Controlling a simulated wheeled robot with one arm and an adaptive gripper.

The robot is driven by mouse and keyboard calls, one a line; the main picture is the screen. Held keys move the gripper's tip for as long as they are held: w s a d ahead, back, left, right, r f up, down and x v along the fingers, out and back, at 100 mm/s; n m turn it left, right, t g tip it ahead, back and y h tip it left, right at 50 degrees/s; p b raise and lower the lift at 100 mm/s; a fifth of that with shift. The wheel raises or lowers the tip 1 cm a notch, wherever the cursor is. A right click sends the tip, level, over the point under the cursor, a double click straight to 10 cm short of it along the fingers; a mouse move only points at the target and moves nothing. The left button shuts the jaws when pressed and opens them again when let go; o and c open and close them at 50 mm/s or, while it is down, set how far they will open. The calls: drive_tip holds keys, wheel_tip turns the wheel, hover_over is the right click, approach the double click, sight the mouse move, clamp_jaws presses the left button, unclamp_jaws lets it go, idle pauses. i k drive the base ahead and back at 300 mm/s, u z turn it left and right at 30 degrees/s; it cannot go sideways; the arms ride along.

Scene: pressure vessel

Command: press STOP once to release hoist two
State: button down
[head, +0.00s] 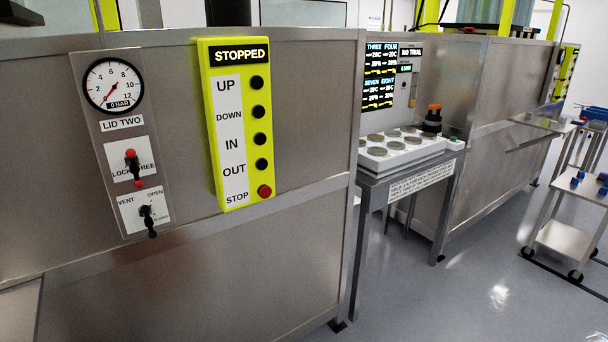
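A yellow-green hoist control box (236,122) is fixed to the steel panel left of centre in the head view. Its black display (240,55) reads STOPPED. Black buttons run down its right side beside the labels UP, DOWN, IN and OUT. The STOP button (264,191) is red and sits at the bottom, beside the label STOP. The box itself shows no hoist number that I can read. The plate to its left is labelled LID TWO (122,124). My gripper is not in view.
The left plate carries a gauge (113,86) near 0 bar, a LOCK/FREE switch (132,162) and a vent valve lever (148,220). A side table (400,160) with several round pots stands right of the panel. Trolleys (570,235) stand far right. The floor between is clear.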

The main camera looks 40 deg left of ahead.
sight(265, 192)
drive_tip(key=i, duration=1.5)
drive_tip(key=u, duration=1.4)
drive_tip(key=i, duration=0.35)
drive_tip(key=u, duration=3.7)
